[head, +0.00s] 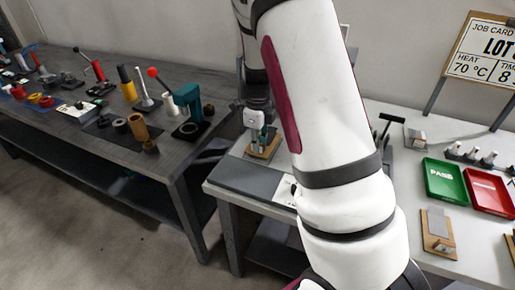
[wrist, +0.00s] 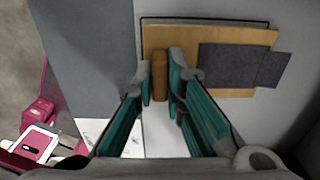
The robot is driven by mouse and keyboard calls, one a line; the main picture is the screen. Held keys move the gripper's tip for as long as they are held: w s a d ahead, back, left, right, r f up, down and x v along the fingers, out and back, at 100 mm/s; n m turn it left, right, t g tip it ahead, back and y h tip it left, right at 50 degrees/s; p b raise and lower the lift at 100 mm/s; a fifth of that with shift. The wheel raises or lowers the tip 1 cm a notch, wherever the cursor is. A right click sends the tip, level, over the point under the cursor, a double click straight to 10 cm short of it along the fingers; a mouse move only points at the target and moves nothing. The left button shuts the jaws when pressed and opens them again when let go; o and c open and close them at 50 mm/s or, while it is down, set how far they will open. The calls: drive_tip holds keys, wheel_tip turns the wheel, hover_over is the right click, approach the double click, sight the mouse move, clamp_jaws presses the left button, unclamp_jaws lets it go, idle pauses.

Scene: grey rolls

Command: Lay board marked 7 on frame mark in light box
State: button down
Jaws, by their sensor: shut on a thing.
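My gripper (wrist: 160,82) has its teal fingers shut on the brown upright grip (wrist: 160,70) of a tan wooden board (wrist: 228,38). The board carries a dark grey patch (wrist: 232,65). No number can be read on it. In the wrist view a thin black outline (wrist: 205,19), which looks like the frame mark, shows past the board's far edge on a pale surface. Whether the board touches that surface is unclear. In the head view my gripper (head: 257,122) and the board (head: 268,146) are beside my arm, which hides much of the light box.
A dark grey strip (head: 245,178) borders the front of the pale bench. Another wooden board (head: 437,240), a green PASS tray (head: 453,179) and a red tray (head: 490,193) are at right. A grey bench (head: 85,140) with tools is at left.

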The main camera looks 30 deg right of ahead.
drive_tip(key=shift+f, duration=0.9)
drive_tip(key=c, duration=1.7)
unclamp_jaws()
drive_tip(key=shift+f, duration=0.15)
drive_tip(key=shift+o, duration=0.2)
